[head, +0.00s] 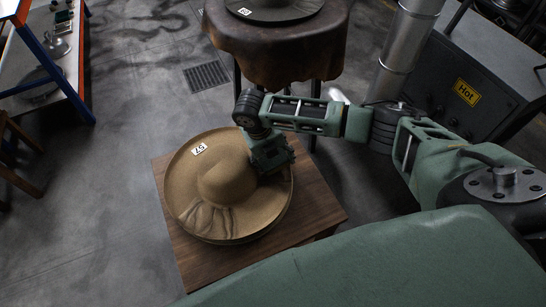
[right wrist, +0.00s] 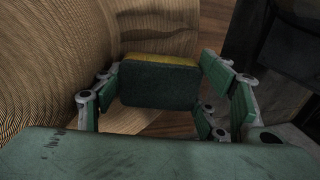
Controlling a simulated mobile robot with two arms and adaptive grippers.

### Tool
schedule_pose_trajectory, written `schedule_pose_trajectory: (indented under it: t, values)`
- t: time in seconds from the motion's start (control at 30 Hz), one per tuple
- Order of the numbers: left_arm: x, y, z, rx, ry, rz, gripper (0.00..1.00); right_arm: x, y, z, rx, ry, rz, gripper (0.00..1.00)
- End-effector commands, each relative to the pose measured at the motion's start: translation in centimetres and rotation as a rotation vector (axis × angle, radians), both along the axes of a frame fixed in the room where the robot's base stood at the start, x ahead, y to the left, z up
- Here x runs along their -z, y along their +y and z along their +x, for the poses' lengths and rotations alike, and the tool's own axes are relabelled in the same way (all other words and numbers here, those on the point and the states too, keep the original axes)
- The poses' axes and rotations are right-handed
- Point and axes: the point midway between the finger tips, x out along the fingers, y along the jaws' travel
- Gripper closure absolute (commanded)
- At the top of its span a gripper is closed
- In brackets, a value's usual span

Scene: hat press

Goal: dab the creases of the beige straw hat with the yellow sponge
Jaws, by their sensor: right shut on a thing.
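The beige straw hat (head: 228,182) lies on a small wooden table, brim down, with a tag marked 57 on its far brim. Creases (head: 208,218) show on its near-left brim. My right gripper (head: 270,155) is over the right side of the hat, beside the crown. In the right wrist view the gripper (right wrist: 165,90) is shut on the sponge (right wrist: 158,86), which shows a dark green face and a yellow edge (right wrist: 160,59). The straw fills the left of that view, close to the sponge; I cannot tell whether they touch. My left gripper is not in view.
The wooden table (head: 320,205) has bare room at its right. A round table with a brown leather cover (head: 285,45) stands behind, bearing a dark hat (head: 275,8). A grey cabinet with a Hot sign (head: 467,92) is at the right. A workbench (head: 70,60) stands far left.

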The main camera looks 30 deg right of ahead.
Motion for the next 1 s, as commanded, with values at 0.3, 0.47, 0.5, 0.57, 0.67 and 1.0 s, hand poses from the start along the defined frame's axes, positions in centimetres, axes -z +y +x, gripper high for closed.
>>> schedule_pose_trajectory:
  t: [0.3, 0.47, 0.5, 0.57, 0.67, 1.0]
  values:
    - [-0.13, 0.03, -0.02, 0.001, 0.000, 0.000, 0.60, 0.04, 0.10, 0.00, -0.001, 0.000, 0.002, 0.56]
    - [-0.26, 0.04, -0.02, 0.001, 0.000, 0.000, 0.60, 0.08, 0.12, -0.01, -0.001, 0.000, 0.002, 0.56]
    - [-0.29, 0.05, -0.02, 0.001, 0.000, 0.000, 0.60, 0.09, 0.11, -0.01, -0.001, 0.000, 0.002, 0.56]
    - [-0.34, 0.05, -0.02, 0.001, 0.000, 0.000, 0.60, 0.10, 0.12, -0.01, -0.001, -0.001, 0.002, 0.56]
    - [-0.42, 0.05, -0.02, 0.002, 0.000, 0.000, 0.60, 0.12, 0.13, -0.01, -0.001, -0.001, 0.002, 0.56]
    - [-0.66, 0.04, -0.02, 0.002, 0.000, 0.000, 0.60, 0.18, 0.12, 0.00, -0.001, -0.001, 0.002, 0.56]
